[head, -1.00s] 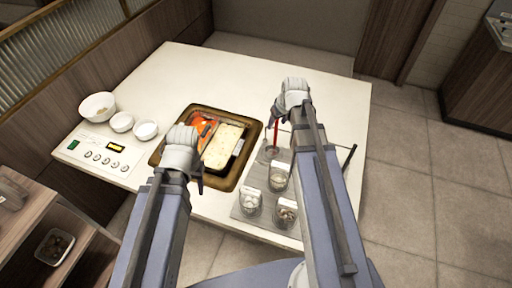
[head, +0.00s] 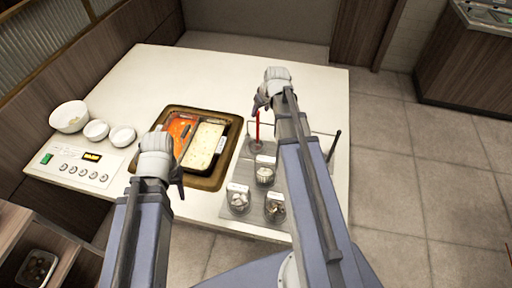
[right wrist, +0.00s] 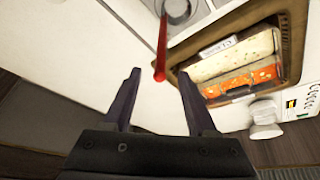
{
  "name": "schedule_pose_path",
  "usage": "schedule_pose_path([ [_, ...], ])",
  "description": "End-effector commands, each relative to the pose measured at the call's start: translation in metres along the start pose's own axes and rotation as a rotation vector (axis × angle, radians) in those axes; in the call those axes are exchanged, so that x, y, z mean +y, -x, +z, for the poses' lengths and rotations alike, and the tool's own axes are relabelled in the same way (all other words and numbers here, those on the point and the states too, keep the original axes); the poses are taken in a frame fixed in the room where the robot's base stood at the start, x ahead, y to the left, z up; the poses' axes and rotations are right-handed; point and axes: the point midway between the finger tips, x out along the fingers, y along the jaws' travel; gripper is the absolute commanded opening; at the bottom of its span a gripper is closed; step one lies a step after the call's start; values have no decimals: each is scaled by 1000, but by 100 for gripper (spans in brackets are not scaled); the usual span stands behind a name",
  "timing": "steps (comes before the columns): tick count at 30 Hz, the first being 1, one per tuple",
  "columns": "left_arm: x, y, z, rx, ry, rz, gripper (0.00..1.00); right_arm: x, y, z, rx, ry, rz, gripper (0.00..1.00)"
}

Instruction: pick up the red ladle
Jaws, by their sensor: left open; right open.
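The red ladle (head: 257,126) stands with its handle up in a clear container (head: 264,148) on the right part of the counter. In the right wrist view its red handle (right wrist: 161,52) points towards me, its end between my fingertips, and its bowl is in the round container at the top. My right gripper (head: 261,104) is open just above the handle's top; it also shows in the right wrist view (right wrist: 161,75), with no grip on the handle. My left gripper (head: 178,183) is open and empty, near the front left of the sauce wells.
A brown tray (head: 206,183) holds a red-orange sauce well (head: 181,126) and a cream one (head: 203,146). Several labelled jars (head: 238,199) stand on a grey mat. White bowls (head: 70,116) and a control panel (head: 75,164) are at left. The back counter is clear.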

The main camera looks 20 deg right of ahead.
Motion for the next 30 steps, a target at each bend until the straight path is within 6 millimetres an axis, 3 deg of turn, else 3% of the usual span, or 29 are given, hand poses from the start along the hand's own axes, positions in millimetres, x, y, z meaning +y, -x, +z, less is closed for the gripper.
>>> schedule_pose_path([
  [10, 4, -41, -2, 0, 0, 0, 50, 0, -45, 0, 0, 0, 0, 58],
  [20, 4, -44, -3, 0, 0, 0, 50, 0, -48, -2, 0, 0, 0, 58],
  [30, 4, -44, -3, 0, 0, 0, 50, 0, -48, -2, 0, 0, 0, 20],
])
